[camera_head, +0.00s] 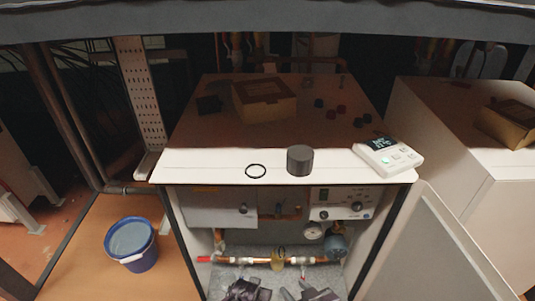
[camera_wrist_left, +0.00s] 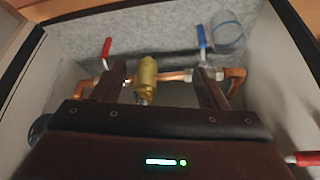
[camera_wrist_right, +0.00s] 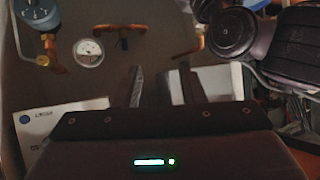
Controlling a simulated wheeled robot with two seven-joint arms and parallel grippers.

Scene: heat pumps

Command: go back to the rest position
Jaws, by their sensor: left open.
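My left gripper (camera_head: 247,288) is low in front of the open heat pump cabinet, at the bottom of the head view. In the left wrist view its two fingers (camera_wrist_left: 161,78) are spread wide, with a brass valve (camera_wrist_left: 146,74) on a copper pipe showing between them. It holds nothing. My right gripper (camera_head: 314,291) is beside it, a little to the right. In the right wrist view its fingers (camera_wrist_right: 160,76) stand apart with nothing between them. Whether any finger touches the pipework cannot be told.
A white panel (camera_head: 428,250) leans at right. A blue bucket (camera_head: 131,244) stands at left. A pressure gauge (camera_wrist_right: 88,52) is near the right gripper.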

